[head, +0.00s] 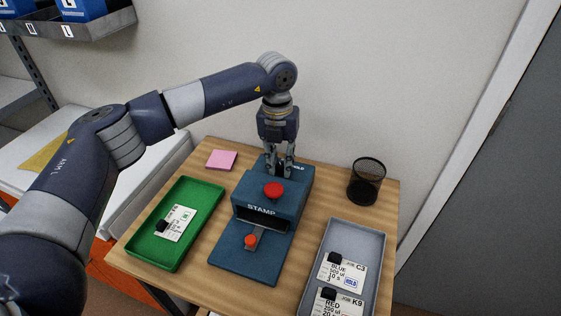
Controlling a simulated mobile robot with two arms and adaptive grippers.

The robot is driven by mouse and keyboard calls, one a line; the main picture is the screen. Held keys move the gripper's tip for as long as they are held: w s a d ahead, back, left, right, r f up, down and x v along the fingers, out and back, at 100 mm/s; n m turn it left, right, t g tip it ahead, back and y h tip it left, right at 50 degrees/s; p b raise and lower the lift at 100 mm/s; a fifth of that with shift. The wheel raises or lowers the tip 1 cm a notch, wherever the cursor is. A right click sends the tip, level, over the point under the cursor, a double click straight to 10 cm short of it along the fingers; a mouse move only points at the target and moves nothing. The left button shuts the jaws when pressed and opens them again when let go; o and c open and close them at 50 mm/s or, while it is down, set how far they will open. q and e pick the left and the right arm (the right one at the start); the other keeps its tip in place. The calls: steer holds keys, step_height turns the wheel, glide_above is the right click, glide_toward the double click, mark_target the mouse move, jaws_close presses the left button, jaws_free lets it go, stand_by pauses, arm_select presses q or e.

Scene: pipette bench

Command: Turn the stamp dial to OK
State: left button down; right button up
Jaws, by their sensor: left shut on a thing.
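The blue stamp machine (262,216) stands in the middle of the wooden table, with a red button on top and a small red-topped lever (251,241) at its front. My left gripper (279,170) points down at the back top of the stamp, shut on the stamp dial there. The dial itself is mostly hidden by the fingers. A label reading HOLD (298,169) shows just right of the fingers; an OK mark cannot be seen. My right gripper is not in view.
A green tray (155,256) with one card stands left of the stamp. A grey tray (375,262) with cards marked BLUE and RED stands right. A black mesh cup (366,182) and pink notes (221,160) are at the back. The wall is close behind.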

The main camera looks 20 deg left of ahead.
mark_target(278, 165)
arm_select(q)
steer(key=shift+n, duration=0.5)
steer(key=c, duration=1.4)
jaws_free()
step_height(278, 165, up, 12)
steer(key=shift+a, duration=0.25)
